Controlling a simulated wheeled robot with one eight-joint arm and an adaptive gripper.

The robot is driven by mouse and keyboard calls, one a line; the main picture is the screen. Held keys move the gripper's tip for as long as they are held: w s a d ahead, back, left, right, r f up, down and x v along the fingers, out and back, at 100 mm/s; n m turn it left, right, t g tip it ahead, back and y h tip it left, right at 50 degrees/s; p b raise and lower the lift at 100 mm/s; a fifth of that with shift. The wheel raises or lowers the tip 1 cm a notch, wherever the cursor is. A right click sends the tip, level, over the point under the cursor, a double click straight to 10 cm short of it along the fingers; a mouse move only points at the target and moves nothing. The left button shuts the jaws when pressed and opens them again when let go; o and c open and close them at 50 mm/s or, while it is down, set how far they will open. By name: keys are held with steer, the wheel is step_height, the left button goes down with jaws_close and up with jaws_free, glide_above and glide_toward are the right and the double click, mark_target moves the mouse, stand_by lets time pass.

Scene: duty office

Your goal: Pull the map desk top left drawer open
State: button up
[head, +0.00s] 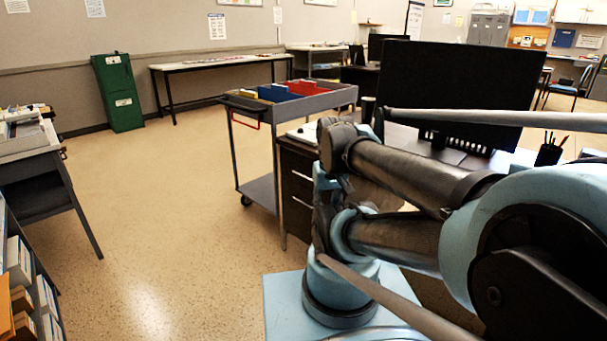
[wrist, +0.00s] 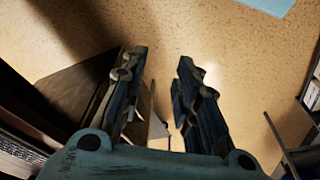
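The map desk (head: 310,143) stands behind my arm in the head view, with a large monitor on top. Its left end has a dark stack of drawers (head: 297,183) with pale handle strips. The top drawer front (head: 297,160) looks flush with the stack; my arm hides its right part. In the wrist view, my gripper (wrist: 162,65) has its two fingers apart, with floor visible between them. A brown panel (wrist: 75,92), perhaps part of the desk, lies left of the fingers. A thin pale piece (wrist: 157,122) shows low between them; I cannot tell what it is. No contact with a handle is visible.
A grey cart (head: 315,100) with blue and red folders stands against the desk's left side. The floor between is clear. A green cabinet (head: 118,92) stands at the back wall.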

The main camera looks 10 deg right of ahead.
steer(key=w+r+n, duration=0.1)
steer(key=w+r, duration=0.2)
steer(key=w, duration=0.3)
steer(key=w+r+n+h, duration=0.1)
steer(key=w+r, duration=0.2)
steer(key=w, duration=0.4)
steer(key=w+r+n, duration=0.1)
steer(key=w+r, duration=0.3)
steer(key=w, duration=0.2)
steer(key=n+g, duration=0.1)
steer(key=n, duration=0.3)
glide_above(304, 176)
steer(key=s+a, duration=0.2)
steer(key=a, duration=0.1)
step_height(304, 176, down, 5)
steer(key=shift+h, duration=0.4)
steer(key=d+f, duration=0.1)
steer(key=f, duration=0.4)
steer(key=w+f, duration=0.1)
steer(key=f, duration=0.5)
steer(key=w+d+f, duration=0.1)
steer(key=f, duration=0.4)
steer(key=shift+d+f, duration=0.15)
steer(key=shift+d, duration=0.2)
jaws_close()
steer(key=shift+a, duration=0.1)
